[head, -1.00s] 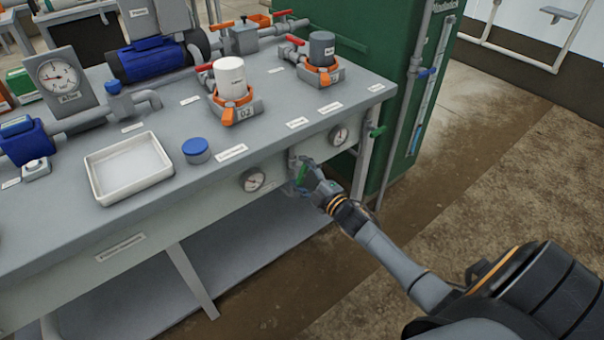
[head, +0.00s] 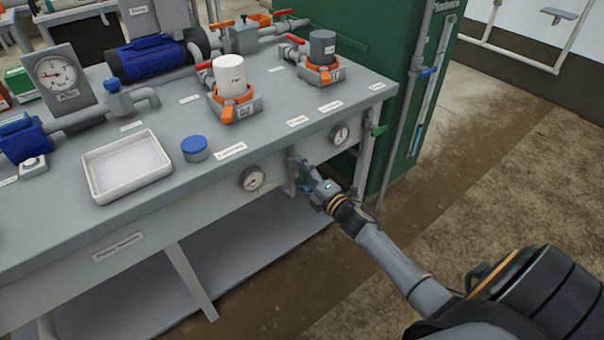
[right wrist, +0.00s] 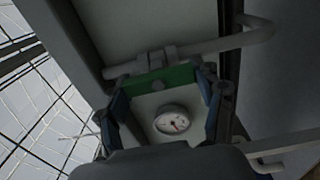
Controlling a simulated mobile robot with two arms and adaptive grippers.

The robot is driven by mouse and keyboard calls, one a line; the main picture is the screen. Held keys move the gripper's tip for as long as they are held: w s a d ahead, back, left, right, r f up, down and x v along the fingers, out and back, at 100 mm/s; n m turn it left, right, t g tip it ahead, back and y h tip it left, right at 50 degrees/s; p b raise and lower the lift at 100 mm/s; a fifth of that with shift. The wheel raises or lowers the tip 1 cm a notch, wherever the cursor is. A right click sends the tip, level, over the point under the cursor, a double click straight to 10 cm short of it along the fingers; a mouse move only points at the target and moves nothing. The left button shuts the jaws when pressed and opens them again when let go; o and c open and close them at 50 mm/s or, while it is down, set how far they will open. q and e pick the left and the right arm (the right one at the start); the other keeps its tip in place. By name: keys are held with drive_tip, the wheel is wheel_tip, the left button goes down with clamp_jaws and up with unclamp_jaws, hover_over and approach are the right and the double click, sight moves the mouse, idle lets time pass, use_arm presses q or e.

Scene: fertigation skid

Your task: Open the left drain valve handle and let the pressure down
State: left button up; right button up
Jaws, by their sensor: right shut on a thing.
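The left drain valve handle, a green bar (right wrist: 163,80), lies between the fingers of my right gripper in the right wrist view. My right gripper (head: 306,178) is shut on this handle at the bench's front face, between two gauges. In the head view the gripper mostly hides the handle. The left gauge (head: 252,179) is just left of the gripper, with a white round dial. The right gauge (head: 340,134) is above and to the right. A gauge dial (right wrist: 172,122) also shows between my fingers in the right wrist view; its reading is too small to tell. My left gripper is not in view.
A second green handle (head: 378,131) sticks out near the bench's right corner. The bench top (head: 262,122) carries a white tray (head: 127,167), a blue-lidded jar (head: 195,149) and two filter cups. A bench leg (head: 193,282) and a lower shelf are below. The floor at right is open.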

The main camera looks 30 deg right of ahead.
drive_tip(key=o, duration=1.2)
drive_tip(key=s, duration=0.8)
drive_tip(key=s+d, duration=0.1)
drive_tip(key=s, duration=0.3)
